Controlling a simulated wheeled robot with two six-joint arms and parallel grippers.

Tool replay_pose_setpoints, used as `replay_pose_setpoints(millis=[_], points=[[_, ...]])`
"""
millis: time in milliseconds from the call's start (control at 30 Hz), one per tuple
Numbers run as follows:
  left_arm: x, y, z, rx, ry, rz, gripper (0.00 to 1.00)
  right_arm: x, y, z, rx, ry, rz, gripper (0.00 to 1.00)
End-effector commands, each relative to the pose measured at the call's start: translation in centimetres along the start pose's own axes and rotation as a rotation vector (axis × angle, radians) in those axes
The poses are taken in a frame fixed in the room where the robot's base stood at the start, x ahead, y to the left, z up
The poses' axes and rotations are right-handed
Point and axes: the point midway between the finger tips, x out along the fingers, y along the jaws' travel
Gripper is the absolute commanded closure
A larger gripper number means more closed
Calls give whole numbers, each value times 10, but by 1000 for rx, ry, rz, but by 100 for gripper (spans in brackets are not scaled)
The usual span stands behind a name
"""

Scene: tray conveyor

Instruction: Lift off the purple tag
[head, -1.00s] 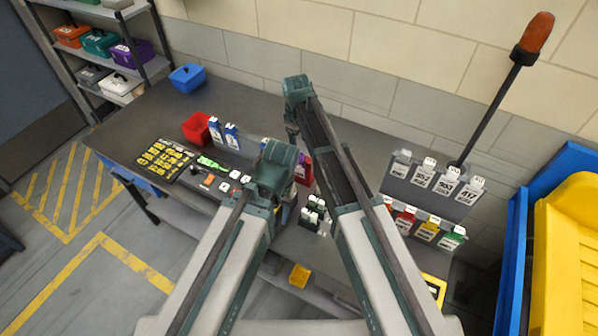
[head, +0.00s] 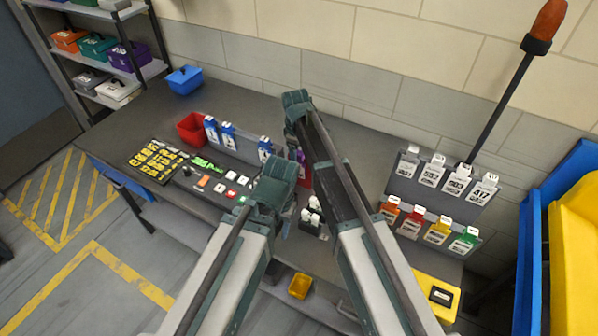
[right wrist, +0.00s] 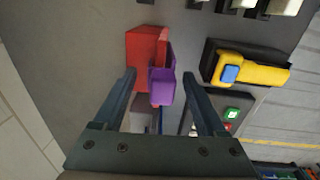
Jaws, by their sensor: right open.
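The purple tag (right wrist: 162,88) stands upright at the red holder (right wrist: 148,50) in the right wrist view. A small purple part of the tag (head: 300,156) shows beside my right arm in the head view. My right gripper (right wrist: 160,77) is open, with one finger on each side of the tag in the picture and a gap on both sides. I cannot tell how far the tag reaches between the fingers. In the head view the right arm hides most of this spot. The left arm shows in the head view, but its jaws are hidden.
A yellow-and-black device with a blue button (right wrist: 231,73) lies right of the tag. In the head view, blue tags (head: 228,136) stand near a red bin (head: 193,129). A rack of white and coloured tags (head: 430,200) stands at right.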

Motion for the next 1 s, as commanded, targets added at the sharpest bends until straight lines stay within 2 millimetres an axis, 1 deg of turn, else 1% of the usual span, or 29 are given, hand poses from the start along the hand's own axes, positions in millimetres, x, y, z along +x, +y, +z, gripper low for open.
replay_pose_setpoints(millis=[33, 67, 300, 333, 733, 1000], points=[[9, 1, 0, 0, 0, 0, 50, 9, 0, 0, 0, 0, 0, 26], [10, 1, -1, 0, 0, 0, 50, 10, 0, 0, 0, 0, 0, 26], [8, 1, 0, 0, 0, 0, 50, 9, 0, 0, 0, 0, 0, 26], [8, 1, 0, 0, 0, 0, 50, 8, 0, 0, 0, 0, 0, 28], [8, 1, 0, 0, 0, 0, 50, 9, 0, 0, 0, 0, 0, 100], [8, 1, 0, 0, 0, 0, 50, 8, 0, 0, 0, 0, 0, 100]])
